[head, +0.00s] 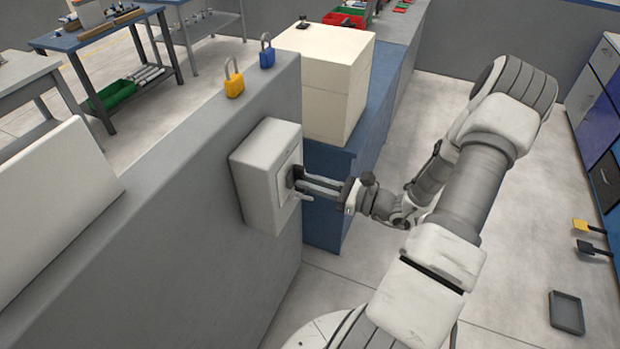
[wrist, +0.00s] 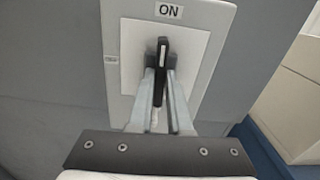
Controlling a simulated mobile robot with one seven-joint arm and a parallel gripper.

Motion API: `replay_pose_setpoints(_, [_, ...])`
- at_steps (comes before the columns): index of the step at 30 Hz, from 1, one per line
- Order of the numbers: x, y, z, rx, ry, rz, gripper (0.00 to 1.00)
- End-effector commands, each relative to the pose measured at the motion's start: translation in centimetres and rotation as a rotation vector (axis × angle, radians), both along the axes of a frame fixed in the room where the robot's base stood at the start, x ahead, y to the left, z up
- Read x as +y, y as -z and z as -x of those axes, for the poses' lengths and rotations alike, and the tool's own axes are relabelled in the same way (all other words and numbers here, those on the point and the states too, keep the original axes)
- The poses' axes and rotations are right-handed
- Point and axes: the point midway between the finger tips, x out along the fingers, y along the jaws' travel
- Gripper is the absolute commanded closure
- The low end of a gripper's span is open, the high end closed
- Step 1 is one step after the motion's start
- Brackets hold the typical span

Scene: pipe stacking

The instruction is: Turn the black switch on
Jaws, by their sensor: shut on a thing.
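The black switch (wrist: 162,52) sits on the white plate of a light grey box (wrist: 118,92), which is fixed to the grey wall. Its handle stands upright in the wrist view, with its white mark pointing towards the ON label (wrist: 169,10). Another small label (wrist: 110,59), too small to read surely, is at the plate's left. My gripper (wrist: 161,78) has its two fingers on either side of the switch handle, shut on it. In the head view, my gripper (head: 298,183) reaches the front of the box (head: 262,170); the switch is mostly hidden there by the fingers.
A yellow padlock (head: 233,79) and a blue padlock (head: 267,51) stand on the wall's top. A cream box (head: 325,85) on a blue cabinet (head: 325,215) is close beyond the switch box. The floor to the right is mostly clear, with a grey tray (head: 566,313).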

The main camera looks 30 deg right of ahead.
Motion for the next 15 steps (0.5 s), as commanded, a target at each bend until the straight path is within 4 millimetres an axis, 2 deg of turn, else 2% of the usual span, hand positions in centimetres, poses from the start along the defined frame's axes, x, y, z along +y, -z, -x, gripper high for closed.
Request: replay_pose_setpoints(15, [-0.03, 0.10, 0.05, 0.046, 0.001, -0.056, 1.00])
